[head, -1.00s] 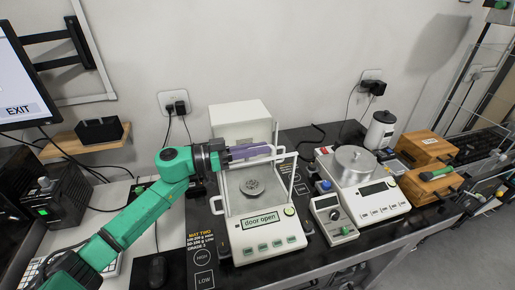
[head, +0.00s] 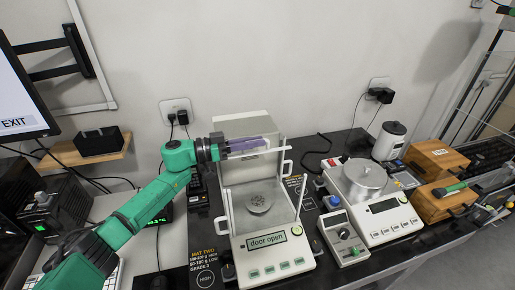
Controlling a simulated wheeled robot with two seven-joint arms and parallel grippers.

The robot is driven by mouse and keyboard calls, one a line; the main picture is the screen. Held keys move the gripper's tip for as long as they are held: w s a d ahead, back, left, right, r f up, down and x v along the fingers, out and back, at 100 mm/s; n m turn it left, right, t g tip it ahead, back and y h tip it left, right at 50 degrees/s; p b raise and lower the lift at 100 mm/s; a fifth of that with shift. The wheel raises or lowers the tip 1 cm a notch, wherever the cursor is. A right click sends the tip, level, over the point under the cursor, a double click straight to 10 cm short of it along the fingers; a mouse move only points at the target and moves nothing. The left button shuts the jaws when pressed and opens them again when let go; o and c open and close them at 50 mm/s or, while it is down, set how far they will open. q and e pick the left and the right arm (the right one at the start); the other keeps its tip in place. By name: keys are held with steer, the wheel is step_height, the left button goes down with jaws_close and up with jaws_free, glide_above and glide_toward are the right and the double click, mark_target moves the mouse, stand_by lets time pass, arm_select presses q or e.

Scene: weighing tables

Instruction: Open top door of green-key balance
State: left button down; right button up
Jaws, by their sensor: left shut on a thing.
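The green-key balance (head: 273,269) stands at the centre of the table, with green keys and a display (head: 267,240) reading "door open". Its glass chamber holds a round pan (head: 258,204). My left gripper (head: 247,147), with purple fingers, reaches in from the left over the top of the chamber. It is shut on the top door at its white bar (head: 284,149); the fingers hide part of the bar. The clear glass makes the door's exact edges hard to see. My right gripper is not in view.
Right of the balance are a small grey meter (head: 343,238), a second balance (head: 388,222) with a metal pot (head: 364,178), and wooden boxes (head: 440,200). A white canister (head: 389,140) stands behind. A monitor (head: 22,80) is at the left. The wall is close behind.

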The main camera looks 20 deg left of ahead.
mark_target(247, 131)
arm_select(q)
steer(key=w+a, duration=0.1)
steer(key=w+b, duration=0.1)
steer(key=w+a, duration=0.1)
steer(key=w, duration=0.1)
steer(key=shift+w+a+f, duration=0.1)
steer(key=shift+a+f, duration=0.05)
steer(key=shift+a, duration=0.15)
steer(key=shift+w+a+b, duration=0.3)
steer(key=shift+w+b, duration=0.05)
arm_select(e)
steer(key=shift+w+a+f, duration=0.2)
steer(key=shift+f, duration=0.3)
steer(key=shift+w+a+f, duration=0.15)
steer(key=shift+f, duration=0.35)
arm_select(q)
steer(key=c, duration=0.9)
jaws_free()
steer(key=shift+s+a, duration=0.15)
steer(key=shift+a, duration=0.05)
steer(key=b+v, duration=0.4)
steer(key=v, duration=1)
steer(key=shift+b, duration=0.3)
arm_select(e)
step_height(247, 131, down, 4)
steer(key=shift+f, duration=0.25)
